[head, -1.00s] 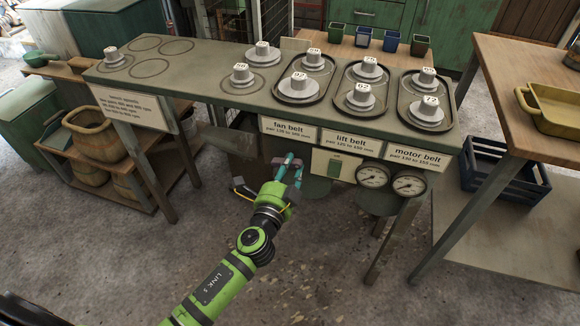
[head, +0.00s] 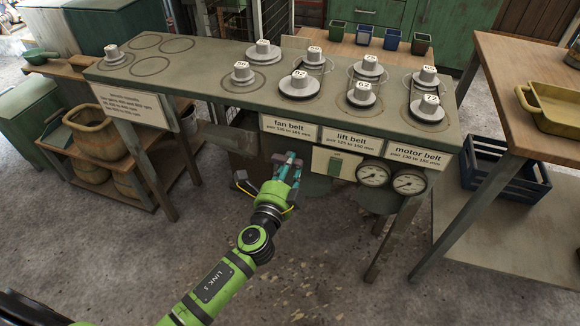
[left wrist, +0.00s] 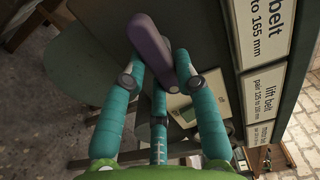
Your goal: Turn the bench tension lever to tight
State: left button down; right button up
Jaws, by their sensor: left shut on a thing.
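The tension lever (left wrist: 151,45) is a purple-grey handle under the front edge of the bench (head: 217,88). My left gripper (head: 289,165) has its teal fingers closed around the lever, below the fan belt sign (head: 288,127). In the left wrist view the fingers (left wrist: 157,78) lie on both sides of the lever and partly hide it; its pivot and any tight or loose marking cannot be made out. On the bench top, thin loops run close around the numbered pulley pairs, such as the pair with pulley 62 (head: 362,97). My right gripper is not in view.
A pale panel with a green part (head: 335,163) and two gauges (head: 372,173) sit right of the lever, under the bench edge. A wooden table (head: 515,95) with a yellow tray (head: 555,108) stands at the right. A blue crate (head: 490,172) is below. Floor in front is clear.

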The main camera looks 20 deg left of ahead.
pick_arm(q)
jog(key=c, duration=0.9)
grip_release()
jog(key=shift+c, duration=0.2)
jog(key=s, duration=1.2)
jog(key=shift+a, duration=0.2)
